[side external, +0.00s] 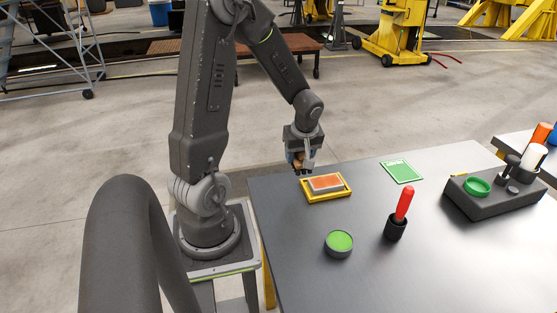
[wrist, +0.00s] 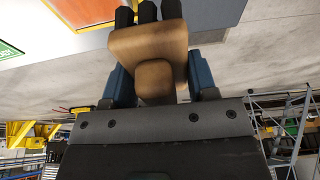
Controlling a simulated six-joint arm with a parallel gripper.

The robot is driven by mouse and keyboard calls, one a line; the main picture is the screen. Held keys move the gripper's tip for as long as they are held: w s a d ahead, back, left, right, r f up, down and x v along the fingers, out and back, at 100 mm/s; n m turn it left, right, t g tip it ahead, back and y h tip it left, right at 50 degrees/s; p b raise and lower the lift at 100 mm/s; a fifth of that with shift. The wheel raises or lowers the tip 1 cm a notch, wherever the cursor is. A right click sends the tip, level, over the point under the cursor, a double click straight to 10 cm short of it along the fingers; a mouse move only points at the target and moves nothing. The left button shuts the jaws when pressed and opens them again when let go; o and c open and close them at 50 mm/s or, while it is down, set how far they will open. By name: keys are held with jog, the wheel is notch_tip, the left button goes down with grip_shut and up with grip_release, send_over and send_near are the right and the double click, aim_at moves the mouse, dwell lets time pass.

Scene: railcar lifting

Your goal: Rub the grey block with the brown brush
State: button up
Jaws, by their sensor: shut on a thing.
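The brown brush (wrist: 150,45), with dark bristle tufts at its far end, is held between the blue fingers of my gripper (side external: 301,160). In the side view the brush (side external: 298,163) shows only as a small brown piece with dark tips. The brush is above the tray's back left side, apart from the block as far as I can tell. In the wrist view the orange face (wrist: 85,8) shows only in part.
A green card (side external: 402,171) lies right of the tray. A green-topped round tin (side external: 339,243) and a red-handled tool in a black holder (side external: 396,222) stand in front. A dark stand (side external: 500,205) with a green dish is at the right.

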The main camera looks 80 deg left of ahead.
send_near(318, 178)
jog(key=w+d+r, duration=0.1)
jog(key=w+r, duration=0.1)
jog(key=w, duration=0.1)
jog(key=shift+w+f, duration=0.1)
jog(key=shift+f, duration=3.75)
jog(key=shift+a+f, duration=0.15)
jog(key=shift+a, duration=1.75)
jog(key=shift+c, duration=0.3)
jog(key=shift+s+a, duration=0.2)
jog(key=shift+s+d, duration=0.2)
jog(key=shift+s, duration=0.35)
jog(key=shift+d, duration=2)
jog(key=shift+s+a, duration=0.1)
jog(key=shift+s, duration=0.75)
jog(key=shift+w+a, duration=0.1)
jog(key=shift+a, duration=2)
notch_tip(318, 178, up, 8)
